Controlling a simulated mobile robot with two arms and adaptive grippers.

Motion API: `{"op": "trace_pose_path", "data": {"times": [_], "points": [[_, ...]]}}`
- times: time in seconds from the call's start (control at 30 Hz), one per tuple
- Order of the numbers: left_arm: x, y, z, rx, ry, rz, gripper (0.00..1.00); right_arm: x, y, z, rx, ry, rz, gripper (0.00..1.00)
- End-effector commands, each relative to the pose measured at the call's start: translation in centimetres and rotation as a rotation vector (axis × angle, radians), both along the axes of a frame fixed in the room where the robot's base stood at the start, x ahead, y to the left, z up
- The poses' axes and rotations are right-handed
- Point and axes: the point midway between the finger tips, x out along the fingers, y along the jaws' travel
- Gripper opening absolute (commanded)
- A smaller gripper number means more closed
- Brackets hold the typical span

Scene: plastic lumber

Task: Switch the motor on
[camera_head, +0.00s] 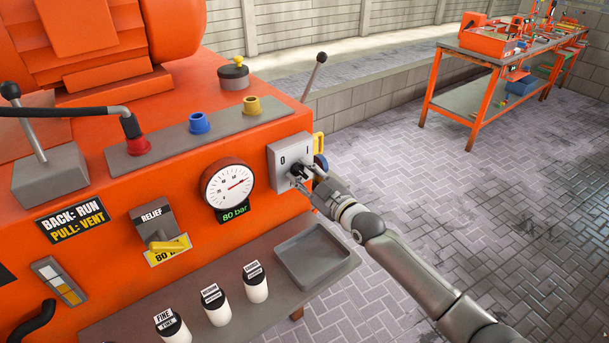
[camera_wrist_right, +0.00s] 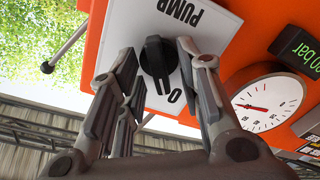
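A pale grey switch box (camera_head: 278,178) is on the right end of the orange machine, with 0 and I marks. In the right wrist view the box (camera_wrist_right: 208,45) reads PUMP upside down. Its black rotary knob (camera_wrist_right: 157,60) has its long axis roughly upright in that view, one end near the 0. My right gripper (camera_head: 309,180) is at the knob. Its fingers (camera_wrist_right: 160,75) stand on either side of the knob, with narrow gaps showing, so it looks open around it. The I mark is hidden in the wrist view. My left gripper is not in view.
A pressure gauge (camera_head: 228,187) reading 80 bar is left of the box. A RELIEF lever (camera_head: 160,232), a hose (camera_head: 70,112) and an upright lever (camera_head: 315,72) are also on the machine. A grey tray (camera_head: 290,262) and several bottles stand below.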

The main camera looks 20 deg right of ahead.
Motion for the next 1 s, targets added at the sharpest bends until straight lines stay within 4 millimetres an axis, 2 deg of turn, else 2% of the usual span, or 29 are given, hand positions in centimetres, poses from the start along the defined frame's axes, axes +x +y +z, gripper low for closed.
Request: {"op": "trace_pose_path", "data": {"times": [0.03,0.27,0.67,1.0], "points": [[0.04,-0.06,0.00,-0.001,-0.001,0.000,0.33,-0.01,0.00,-0.01,0.000,0.000,0.000,0.28],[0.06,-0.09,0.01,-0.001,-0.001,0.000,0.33,-0.03,-0.02,-0.01,0.000,0.000,0.000,0.00],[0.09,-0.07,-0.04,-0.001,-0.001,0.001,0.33,-0.03,-0.03,-0.01,0.039,0.014,0.000,0.00],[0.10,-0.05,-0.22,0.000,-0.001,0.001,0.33,0.00,-0.10,0.02,0.255,0.093,0.001,0.00]]}}
